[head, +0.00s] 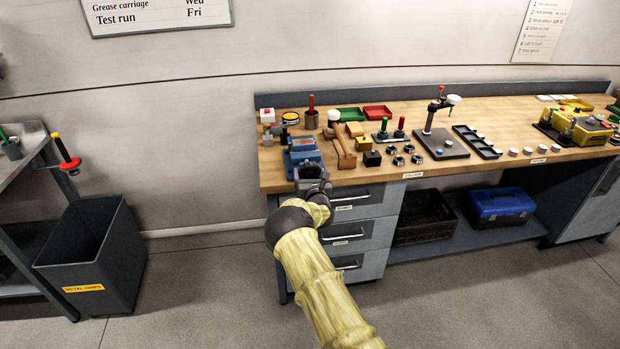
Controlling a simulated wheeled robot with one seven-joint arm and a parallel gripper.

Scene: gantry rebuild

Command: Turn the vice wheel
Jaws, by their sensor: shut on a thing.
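The blue vice (303,147) stands at the left end of the wooden workbench, close to its front edge. My gripper (309,172) is at the front of the vice, by the bench edge, with my arm reaching up to it from below. It is shut on the vice wheel. The wheel itself is mostly hidden behind the gripper, and its angle cannot be made out.
The workbench (450,169) holds a wooden mallet (345,152) right beside the vice, and several small parts, trays and a black stand further right. Drawers (352,233) are below my gripper. A metal chips bin (95,255) stands on the floor at left.

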